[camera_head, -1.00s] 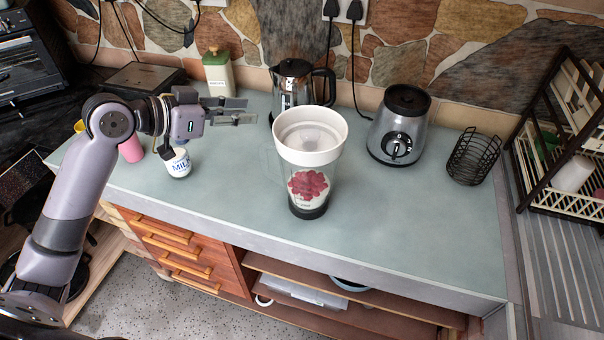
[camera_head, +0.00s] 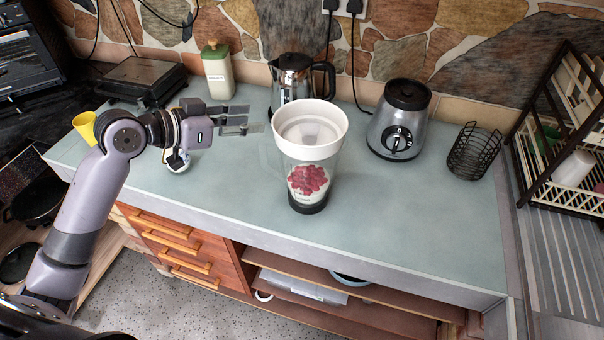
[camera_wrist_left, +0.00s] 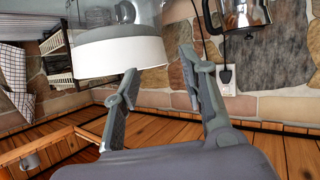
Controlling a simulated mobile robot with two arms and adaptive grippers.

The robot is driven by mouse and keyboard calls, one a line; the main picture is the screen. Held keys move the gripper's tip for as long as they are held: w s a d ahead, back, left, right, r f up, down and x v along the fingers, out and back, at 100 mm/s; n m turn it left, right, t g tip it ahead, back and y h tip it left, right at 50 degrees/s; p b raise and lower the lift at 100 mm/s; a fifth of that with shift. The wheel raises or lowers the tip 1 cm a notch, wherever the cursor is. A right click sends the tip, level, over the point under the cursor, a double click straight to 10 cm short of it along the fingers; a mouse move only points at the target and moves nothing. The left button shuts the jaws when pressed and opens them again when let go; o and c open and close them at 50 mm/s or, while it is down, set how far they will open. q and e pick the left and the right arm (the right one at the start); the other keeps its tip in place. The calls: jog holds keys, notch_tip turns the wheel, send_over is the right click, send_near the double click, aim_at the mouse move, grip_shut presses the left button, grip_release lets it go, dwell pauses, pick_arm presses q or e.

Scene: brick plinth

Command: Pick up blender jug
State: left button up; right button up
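The blender jug (camera_head: 309,160) stands upright on the counter, clear-walled with a wide white rim, a black base and red fruit inside. Its white rim also shows close in the left wrist view (camera_wrist_left: 120,56), beyond the fingers and to the left. My left gripper (camera_head: 249,119) is to the left of the jug at about rim height, pointing at it, with a gap between. Its two fingers are apart and nothing is between them; they also show in the left wrist view (camera_wrist_left: 160,85). My right gripper is in neither view.
A kettle (camera_head: 290,82) stands behind the jug. The blender base (camera_head: 398,125) and a black wire basket (camera_head: 474,152) are to the right. A green-topped bottle (camera_head: 217,72) is at the back left. The front right counter is clear.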

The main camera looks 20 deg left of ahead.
pick_arm(q)
notch_tip(320, 180, down, 8)
jog(key=s+d+n+t+b, duration=0.1)
jog(key=s+d+t+b, duration=0.1)
jog(key=n+t+y+b, duration=0.4)
jog(key=n+t+y, duration=0.1)
jog(key=y, duration=0.3)
send_near(262, 158)
jog(key=w+p, duration=0.3)
jog(key=w, duration=0.2)
jog(key=shift+w+f, duration=0.1)
jog(key=shift+w, duration=0.25)
jog(key=w+p, duration=0.2)
jog(key=w, duration=0.2)
jog(key=shift+w, duration=0.7)
jog(key=shift+s, duration=0.1)
jog(key=shift+c, duration=0.2)
